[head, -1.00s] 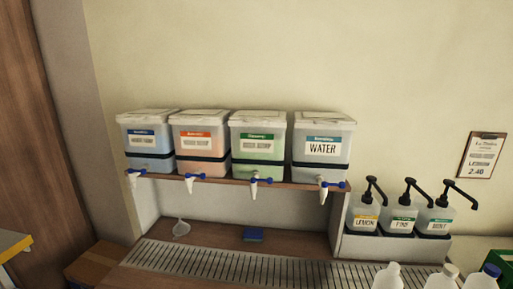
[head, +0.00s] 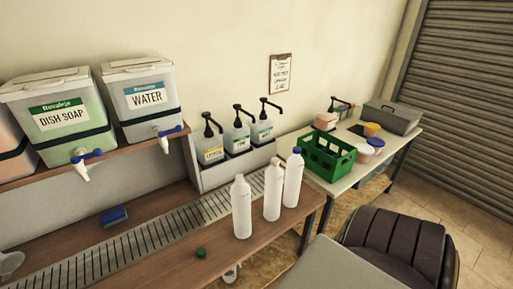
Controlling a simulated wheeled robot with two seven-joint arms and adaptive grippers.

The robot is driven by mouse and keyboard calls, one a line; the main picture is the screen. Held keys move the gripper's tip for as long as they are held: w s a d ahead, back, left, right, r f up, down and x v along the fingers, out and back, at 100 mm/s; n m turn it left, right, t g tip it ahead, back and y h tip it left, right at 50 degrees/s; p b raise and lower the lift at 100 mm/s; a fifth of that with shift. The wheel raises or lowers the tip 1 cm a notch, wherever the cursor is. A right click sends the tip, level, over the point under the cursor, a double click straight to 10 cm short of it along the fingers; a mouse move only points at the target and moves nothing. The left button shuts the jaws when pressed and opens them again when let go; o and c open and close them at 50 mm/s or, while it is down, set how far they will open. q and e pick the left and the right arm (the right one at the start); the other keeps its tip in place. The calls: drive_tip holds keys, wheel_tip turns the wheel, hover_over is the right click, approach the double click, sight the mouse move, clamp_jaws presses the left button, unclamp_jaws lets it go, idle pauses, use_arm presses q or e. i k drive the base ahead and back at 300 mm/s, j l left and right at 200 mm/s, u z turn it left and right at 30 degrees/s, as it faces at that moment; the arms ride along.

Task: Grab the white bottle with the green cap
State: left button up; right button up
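Three white bottles stand upright at the right end of the wooden counter (head: 165,262). The nearest white bottle (head: 241,208) shows no coloured cap. The middle white bottle (head: 272,192) has a pale top. The far white bottle (head: 293,180) has a blue cap (head: 297,150). A small green cap (head: 201,252) lies loose on the counter, left of the nearest bottle and apart from it. I see no bottle wearing a green cap. Neither of my grippers is in view.
Drums with taps, including DISH SOAP (head: 67,117) and WATER (head: 146,99), stand on a shelf. Pump bottles (head: 237,135) stand behind the bottles. A blue sponge (head: 114,216) lies on the counter. A green crate (head: 327,155) and dark chair (head: 400,240) are right.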

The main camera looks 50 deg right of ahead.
sight(239, 191)
drive_tip(key=z, duration=1.35)
